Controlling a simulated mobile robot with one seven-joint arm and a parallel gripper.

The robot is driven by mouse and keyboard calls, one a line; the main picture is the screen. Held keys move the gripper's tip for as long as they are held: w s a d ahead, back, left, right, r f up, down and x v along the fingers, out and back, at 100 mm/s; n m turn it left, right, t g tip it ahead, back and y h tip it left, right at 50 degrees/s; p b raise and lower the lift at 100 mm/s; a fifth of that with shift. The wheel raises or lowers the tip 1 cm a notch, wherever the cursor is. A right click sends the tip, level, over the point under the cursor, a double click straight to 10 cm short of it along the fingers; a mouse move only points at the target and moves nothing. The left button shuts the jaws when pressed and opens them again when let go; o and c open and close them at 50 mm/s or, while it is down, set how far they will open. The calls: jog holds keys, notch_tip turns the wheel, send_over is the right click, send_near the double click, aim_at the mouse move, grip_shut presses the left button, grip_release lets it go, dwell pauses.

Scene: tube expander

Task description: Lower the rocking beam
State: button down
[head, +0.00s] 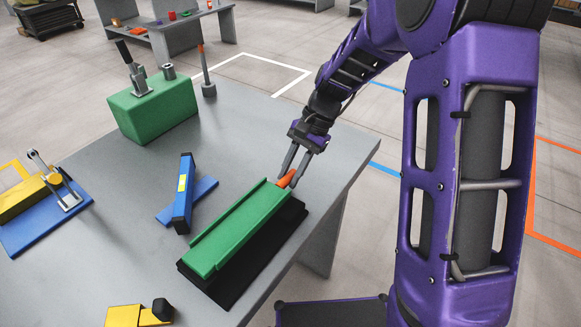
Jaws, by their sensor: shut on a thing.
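A long green beam (238,228), which looks like the rocking beam, lies along a black base (262,258) near the table's right edge. It has raised sides. An orange handle (286,179) sticks out at its far right end. My gripper (291,177) reaches down from above, with its two fingers shut around the orange handle. The fingers partly hide the handle. The beam's exact tilt over the base is hard to tell from this view.
A blue bar with a yellow label (183,190) stands left of the beam. Behind are a green block with a lever (152,105) and an upright post (207,80). A blue-and-yellow clamp (55,200) is far left, and a yellow piece with a black knob (138,315) is in front.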

jog(key=shift+s+f, duration=0.1)
jog(key=shift+f, duration=0.15)
jog(key=c, duration=0.7)
grip_release()
jog(key=shift+r, duration=0.1)
jog(key=p+v, duration=0.3)
jog(key=v, duration=1.4)
jog(key=shift+d, duration=0.15)
